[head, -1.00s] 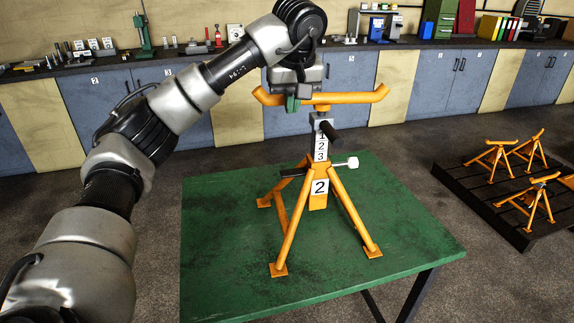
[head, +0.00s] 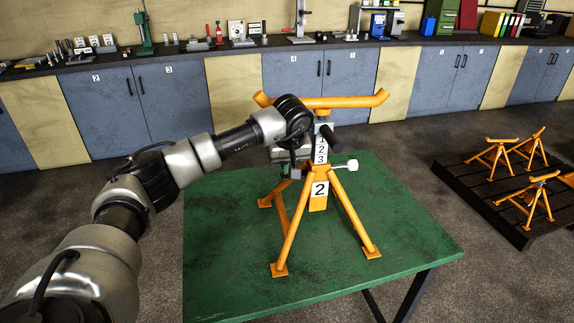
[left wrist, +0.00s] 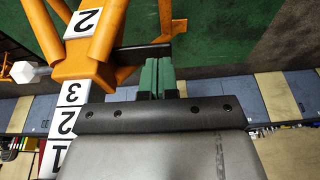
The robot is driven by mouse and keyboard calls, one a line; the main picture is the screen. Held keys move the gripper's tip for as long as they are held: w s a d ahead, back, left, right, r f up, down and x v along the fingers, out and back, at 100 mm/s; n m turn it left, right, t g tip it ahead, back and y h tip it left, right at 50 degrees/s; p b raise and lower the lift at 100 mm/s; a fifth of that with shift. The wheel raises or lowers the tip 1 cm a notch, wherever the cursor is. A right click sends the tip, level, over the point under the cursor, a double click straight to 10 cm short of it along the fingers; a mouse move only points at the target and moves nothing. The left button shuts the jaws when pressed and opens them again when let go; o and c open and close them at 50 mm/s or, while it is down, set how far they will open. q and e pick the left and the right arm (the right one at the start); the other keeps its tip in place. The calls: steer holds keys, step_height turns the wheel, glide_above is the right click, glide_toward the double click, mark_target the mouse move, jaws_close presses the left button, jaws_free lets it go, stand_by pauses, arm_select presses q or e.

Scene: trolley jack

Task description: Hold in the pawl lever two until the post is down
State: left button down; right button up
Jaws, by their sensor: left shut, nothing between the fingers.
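The orange stand (head: 320,190) labelled 2 is upright on the green table (head: 370,280). Its post (head: 321,143), marked 1, 2, 3, is raised above the collar and carries an orange crossbar (head: 345,101). A black lever (left wrist: 130,55), which I take for pawl lever two, sticks out of the collar on the side opposite the white knob (head: 352,164). My left gripper (head: 292,173) is shut and empty beside the collar. In the left wrist view its green fingertips (left wrist: 157,62) are at the lever's outer part; whether they touch it I cannot tell. My right gripper is out of view.
A black handle (head: 330,137) sticks out near the post's top. Several smaller orange stands are on a dark pallet (head: 455,182) at the right. Blue cabinets (head: 165,110) and a tool-covered bench are behind. The table's front part is clear.

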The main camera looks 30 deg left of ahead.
mark_target(285, 178)
arm_select(q)
steer(key=shift+w+a+f, duration=0.15)
steer(key=shift+f, duration=0.55)
steer(key=f+t+h+b, duration=0.1)
steer(key=b, duration=0.2)
steer(key=f+t+h+b, duration=0.1)
steer(key=b, duration=0.2)
steer(key=shift+s+a+f, duration=0.2)
steer(key=shift+s+f, duration=0.1)
steer(key=shift+r+p, duration=0.2)
steer(key=shift+p, duration=0.1)
steer(key=shift+w+r, duration=0.1)
stand_by(1.1)
